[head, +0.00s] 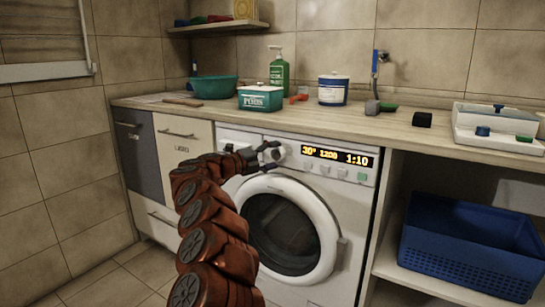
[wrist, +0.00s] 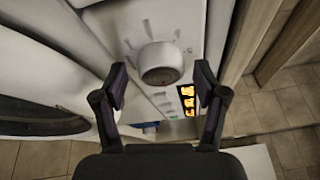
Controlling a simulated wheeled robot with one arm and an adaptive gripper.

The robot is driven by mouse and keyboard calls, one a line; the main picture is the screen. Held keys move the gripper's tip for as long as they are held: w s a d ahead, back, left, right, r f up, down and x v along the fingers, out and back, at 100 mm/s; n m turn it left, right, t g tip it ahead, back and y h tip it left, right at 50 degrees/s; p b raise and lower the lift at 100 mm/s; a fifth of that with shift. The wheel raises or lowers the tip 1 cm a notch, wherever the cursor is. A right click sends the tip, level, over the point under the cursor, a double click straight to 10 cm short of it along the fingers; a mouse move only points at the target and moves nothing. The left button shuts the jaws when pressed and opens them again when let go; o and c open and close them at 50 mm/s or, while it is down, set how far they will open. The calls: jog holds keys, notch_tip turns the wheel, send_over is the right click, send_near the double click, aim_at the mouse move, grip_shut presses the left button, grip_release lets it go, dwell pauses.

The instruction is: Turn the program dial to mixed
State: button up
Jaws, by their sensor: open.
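The program dial (wrist: 160,62) is a round white-grey knob on the washing machine's front panel, with marks around it in the wrist view. Their labels are too blurred to read, and I cannot tell which program the dial points to. In the head view the dial (head: 271,152) is partly covered by my gripper (head: 266,157). My gripper (wrist: 160,76) is open, with one dark finger on each side of the dial in the wrist view. I see no clear contact. The washing machine (head: 337,235) has its round door shut. Its display (head: 337,157) reads 30°, 1200 and 1:10.
Small buttons (head: 325,170) sit below the display. The wooden counter (head: 300,117) above holds a pods box (head: 261,98), a green bottle (head: 279,73), a white-blue tub (head: 333,90) and a teal bowl (head: 213,87). A blue basket (head: 470,245) stands on the right shelf.

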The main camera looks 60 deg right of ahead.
jog(key=shift+w, duration=0.1)
jog(key=shift+w+a, duration=0.25)
jog(key=shift+a, duration=0.3)
jog(key=v, duration=1)
jog(key=shift+a, duration=0.4)
